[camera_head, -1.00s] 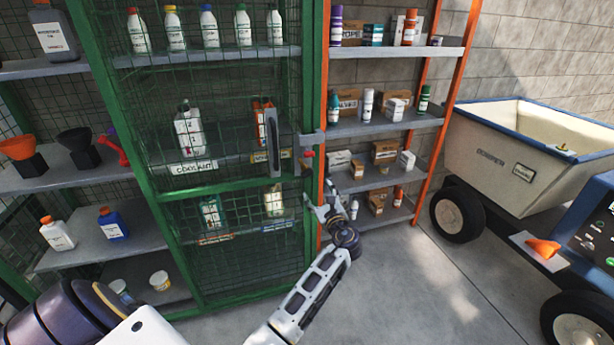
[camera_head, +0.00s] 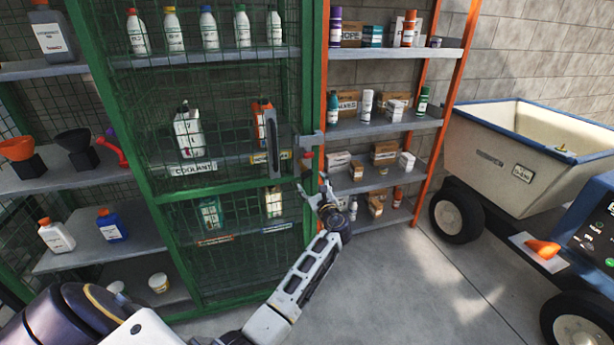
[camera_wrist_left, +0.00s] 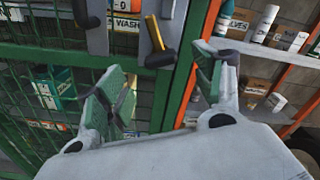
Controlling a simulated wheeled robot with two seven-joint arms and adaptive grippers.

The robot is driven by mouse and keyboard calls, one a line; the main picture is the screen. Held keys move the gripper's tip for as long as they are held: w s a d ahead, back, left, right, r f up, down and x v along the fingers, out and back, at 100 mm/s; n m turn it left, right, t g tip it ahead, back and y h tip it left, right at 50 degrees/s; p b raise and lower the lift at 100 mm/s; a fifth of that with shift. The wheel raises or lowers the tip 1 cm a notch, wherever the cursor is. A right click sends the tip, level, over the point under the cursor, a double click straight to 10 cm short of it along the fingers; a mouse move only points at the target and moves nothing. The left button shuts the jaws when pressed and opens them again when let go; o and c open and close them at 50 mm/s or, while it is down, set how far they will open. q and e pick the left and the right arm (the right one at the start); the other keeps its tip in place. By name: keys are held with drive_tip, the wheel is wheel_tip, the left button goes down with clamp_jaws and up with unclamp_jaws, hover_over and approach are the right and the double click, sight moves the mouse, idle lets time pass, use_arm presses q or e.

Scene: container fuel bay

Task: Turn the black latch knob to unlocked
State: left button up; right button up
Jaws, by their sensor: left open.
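In the head view the latch (camera_head: 308,157) is small, and the knob's angle is hard to read there. My left gripper (camera_head: 312,184) is just below the latch, fingers pointing up and spread. In the left wrist view its fingers (camera_wrist_left: 165,78) stand apart with nothing between them, and the knob is ahead, above the gap. No contact with the knob shows. My right gripper is out of view.
The green mesh cabinet door (camera_head: 219,184) has a grey upright handle (camera_head: 272,143) left of the latch. An orange-framed shelf (camera_head: 392,127) with bottles and boxes stands close on the right. A cream cart (camera_head: 520,165) stands further right. Floor between is clear.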

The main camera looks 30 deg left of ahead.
sight(308, 176)
use_arm(q)
drive_tip(key=x, duration=0.6)
drive_tip(key=shift+x, duration=0.9)
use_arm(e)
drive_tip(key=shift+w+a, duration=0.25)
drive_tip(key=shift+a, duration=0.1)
use_arm(q)
drive_tip(key=shift+c, duration=0.4)
drive_tip(key=c, duration=0.9)
drive_tip(key=shift+c, duration=0.2)
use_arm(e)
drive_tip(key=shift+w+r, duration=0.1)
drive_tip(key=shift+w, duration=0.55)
use_arm(q)
drive_tip(key=shift+b, duration=0.3)
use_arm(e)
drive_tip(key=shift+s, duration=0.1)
